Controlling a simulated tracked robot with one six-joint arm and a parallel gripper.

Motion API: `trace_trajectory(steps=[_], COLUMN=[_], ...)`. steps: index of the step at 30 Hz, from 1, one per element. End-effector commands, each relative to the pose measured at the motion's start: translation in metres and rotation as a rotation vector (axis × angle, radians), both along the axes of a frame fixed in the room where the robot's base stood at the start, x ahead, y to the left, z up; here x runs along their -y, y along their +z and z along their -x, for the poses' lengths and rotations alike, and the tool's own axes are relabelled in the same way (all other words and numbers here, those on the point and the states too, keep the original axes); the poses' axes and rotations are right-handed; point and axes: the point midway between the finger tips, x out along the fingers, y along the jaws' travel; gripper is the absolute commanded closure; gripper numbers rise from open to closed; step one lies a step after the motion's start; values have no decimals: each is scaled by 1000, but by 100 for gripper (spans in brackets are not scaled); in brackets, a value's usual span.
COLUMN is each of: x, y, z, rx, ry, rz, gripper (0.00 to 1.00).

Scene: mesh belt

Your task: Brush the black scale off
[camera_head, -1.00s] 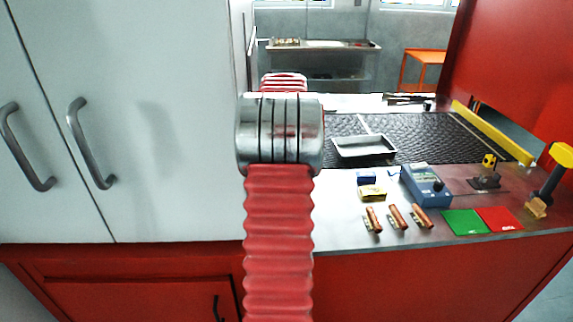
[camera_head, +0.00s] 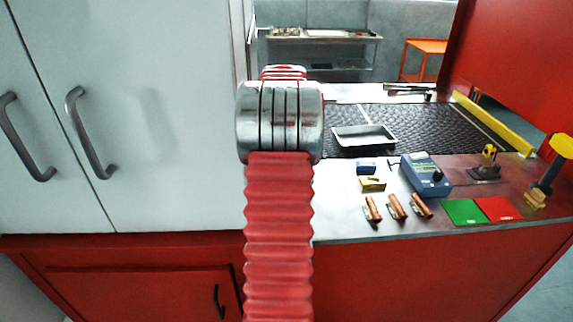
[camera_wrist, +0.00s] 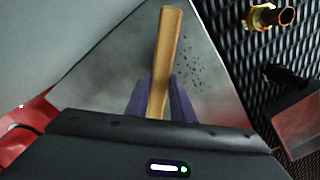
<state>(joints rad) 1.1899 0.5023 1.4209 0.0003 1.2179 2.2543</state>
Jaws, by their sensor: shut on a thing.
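In the wrist view, my gripper (camera_wrist: 160,88) is shut on a light wooden handle (camera_wrist: 167,45), which stands up between its dark purple fingers. If this is a brush, its bristles are hidden. Black specks of scale (camera_wrist: 190,75) lie scattered on a grey metal surface (camera_wrist: 100,75) just right of the handle. A fitting with a copper tube and brass end (camera_wrist: 270,17) is on the black mesh belt (camera_wrist: 232,20) at the upper right, apart from my gripper. In the head view, my arm hides the gripper and the handle.
In the head view, a metal tray (camera_head: 364,138) is on the belt. Several things stand on the bench: copper-topped parts (camera_head: 397,206), a blue meter (camera_head: 426,176), a green mat (camera_head: 465,212) and a red mat (camera_head: 498,209). A yellow bar (camera_head: 493,123) edges the belt at right.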

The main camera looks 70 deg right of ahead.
Motion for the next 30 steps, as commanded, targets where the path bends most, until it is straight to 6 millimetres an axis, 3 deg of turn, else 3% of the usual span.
trace_trajectory(steps=[30], x=[0], y=[-14], z=[-1], rx=[0], ry=[2], rz=[0], gripper=[96])
